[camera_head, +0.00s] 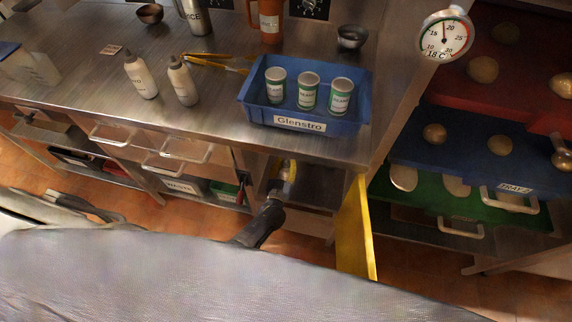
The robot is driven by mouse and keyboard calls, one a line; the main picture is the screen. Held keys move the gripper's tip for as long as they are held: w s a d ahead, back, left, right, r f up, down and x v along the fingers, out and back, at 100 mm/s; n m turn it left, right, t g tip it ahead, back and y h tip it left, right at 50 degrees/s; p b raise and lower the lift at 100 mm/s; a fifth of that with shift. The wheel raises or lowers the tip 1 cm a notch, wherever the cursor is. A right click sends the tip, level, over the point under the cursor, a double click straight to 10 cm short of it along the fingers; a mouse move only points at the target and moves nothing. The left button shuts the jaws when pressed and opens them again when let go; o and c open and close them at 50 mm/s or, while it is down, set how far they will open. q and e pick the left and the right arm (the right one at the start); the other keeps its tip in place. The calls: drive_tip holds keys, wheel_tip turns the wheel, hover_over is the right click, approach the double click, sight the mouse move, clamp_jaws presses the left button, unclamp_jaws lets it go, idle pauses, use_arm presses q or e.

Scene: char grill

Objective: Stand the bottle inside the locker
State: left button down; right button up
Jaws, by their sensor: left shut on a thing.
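The locker (310,195) is an open compartment under the steel counter, with its yellow door (356,235) swung out toward me. My left gripper (277,192) is dark and reaches to the left part of the locker opening. It is shut on a pale and yellow object, which looks like the bottle (288,172). The bottle is small in view and partly hidden by the gripper and the counter edge. I cannot tell whether its base touches the locker floor. My right gripper cannot be made out.
Two white squeeze bottles (141,75) stand on the counter (80,60). A blue Glenstro bin (262,112) holds three cans above the locker. Drawers with pale handles (176,168) are left of the locker. Coloured trays (455,160) fill the rack at right.

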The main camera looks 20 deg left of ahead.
use_arm(q)
drive_tip(key=shift+f, duration=0.3)
drive_tip(key=c, duration=1.1)
unclamp_jaws()
drive_tip(key=shift+f, duration=0.1)
drive_tip(key=s, duration=1.2)
drive_tip(key=s+f+m+g+h, duration=0.3)
drive_tip(key=s+f+g, duration=0.6)
drive_tip(key=s+f, duration=1.25)
drive_tip(key=s+a+f+g, duration=0.2)
drive_tip(key=s+f, duration=0.1)
drive_tip(key=s, duration=0.4)
drive_tip(key=s+a+f+m+g+y, duration=0.1)
drive_tip(key=s+a+f+g, duration=0.2)
drive_tip(key=s, duration=0.5)
drive_tip(key=s+a+f+g+y, duration=0.1)
drive_tip(key=s+a+f+g, duration=0.1)
drive_tip(key=s, duration=0.5)
drive_tip(key=shift+s+a+f+g, duration=0.2)
drive_tip(key=shift+a+f+g, duration=0.1)
drive_tip(key=shift+a+f, duration=0.55)
